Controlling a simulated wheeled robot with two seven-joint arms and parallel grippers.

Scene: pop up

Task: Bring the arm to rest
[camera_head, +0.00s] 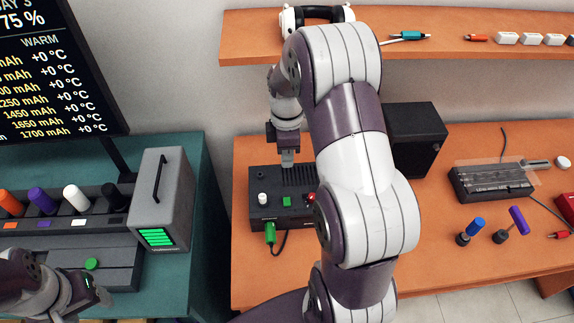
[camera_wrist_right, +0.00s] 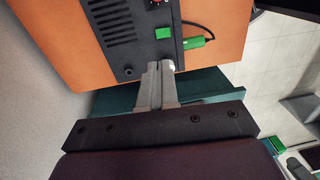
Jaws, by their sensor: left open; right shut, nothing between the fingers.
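My right arm (camera_head: 345,140) reaches up through the middle of the head view and bends down at the far end. Its gripper (camera_head: 288,160) points down at the back of a black box (camera_head: 262,182) on the orange bench. The right wrist view shows its two fingers (camera_wrist_right: 160,68) pressed together with nothing between them, near the box's front panel. I cannot tell if they touch it. My left gripper (camera_head: 98,294) is at the lower left, open, in front of the teal bench; its fingers are small and partly hidden.
The black box has a green button (camera_head: 287,201), a red knob and a green plug (camera_head: 270,232). A grey unit (camera_head: 160,205) with a green display stands at left. A black speaker-like box (camera_head: 415,138) is right of my arm. An orange shelf (camera_head: 450,50) runs above.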

